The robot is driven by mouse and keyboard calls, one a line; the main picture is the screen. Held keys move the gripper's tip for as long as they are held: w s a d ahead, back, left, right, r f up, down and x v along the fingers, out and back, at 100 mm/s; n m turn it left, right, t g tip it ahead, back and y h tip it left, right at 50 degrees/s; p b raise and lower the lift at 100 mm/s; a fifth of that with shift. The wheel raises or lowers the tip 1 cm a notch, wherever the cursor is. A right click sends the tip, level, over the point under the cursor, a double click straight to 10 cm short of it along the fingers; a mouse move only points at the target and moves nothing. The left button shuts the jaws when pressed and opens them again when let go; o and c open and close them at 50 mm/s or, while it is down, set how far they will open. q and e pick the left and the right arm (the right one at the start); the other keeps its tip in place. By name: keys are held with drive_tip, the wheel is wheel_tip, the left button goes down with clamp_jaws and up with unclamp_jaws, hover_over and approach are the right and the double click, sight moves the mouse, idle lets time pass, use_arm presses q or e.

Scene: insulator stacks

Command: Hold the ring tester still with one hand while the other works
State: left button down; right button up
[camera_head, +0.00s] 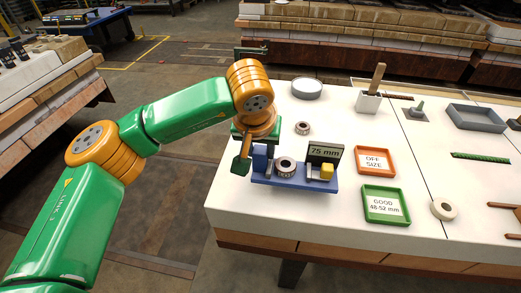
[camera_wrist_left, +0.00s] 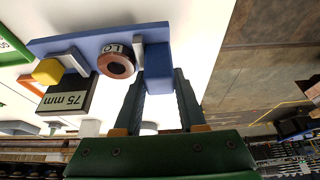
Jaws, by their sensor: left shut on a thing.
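The ring tester (camera_head: 322,186) is a blue base on the white table. Its display reads 75 mm, and it has a yellow block (camera_head: 326,171) at its right. A pale ring (camera_head: 286,167) with a dark hole sits on the tester; it also shows in the left wrist view (camera_wrist_left: 116,65). My left gripper (camera_head: 257,152) is at the tester's left end. In the left wrist view its fingers (camera_wrist_left: 160,80) are shut on the tester's upright blue end block (camera_wrist_left: 158,62). My right gripper is in neither view.
An orange OFF SIZE tray (camera_head: 375,173) and a green GOOD 48-52 mm tray (camera_head: 385,221) lie right of the tester. Loose rings stand behind it (camera_head: 303,128) and at the right (camera_head: 444,210). A grey tray (camera_head: 475,117) is farther back. White table is bare in front.

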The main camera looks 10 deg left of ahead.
use_arm(q)
drive_tip(key=shift+w+a+f, duration=0.15)
drive_tip(key=shift+w+f, duration=0.85)
drive_tip(key=shift+w, duration=0.1)
drive_tip(key=shift+w+a+f, duration=0.15)
drive_tip(key=shift+w+f, duration=0.8)
drive_tip(key=shift+w, duration=0.1)
drive_tip(key=shift+f, duration=0.15)
